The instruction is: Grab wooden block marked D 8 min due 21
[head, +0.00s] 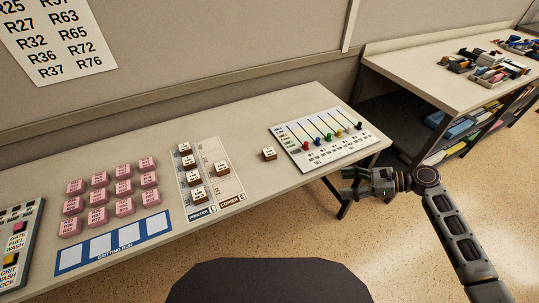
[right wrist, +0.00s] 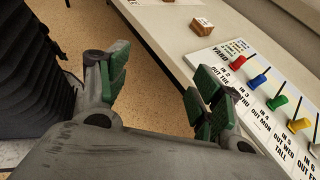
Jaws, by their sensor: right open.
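Several small wooden blocks with white labelled tops are in the head view. One block (head: 268,154) sits alone on the desk between the printer and copier sheet (head: 230,190) and the peg board (head: 345,150). The lone block also shows at the top of the right wrist view (right wrist: 203,25). Other blocks stand on the sheet, including one in the copier column (head: 221,168) and a back one in the printer column (head: 185,149). The labels are too small to tell which reads D. My left gripper is out of view.
Pink blocks (head: 124,188) stand in rows on the left of the desk (head: 260,110), behind a blue-bordered strip (head: 115,243). Coloured pegs stand on the peg board, near my right gripper. A second table (head: 420,75) with sorted items is at the right.

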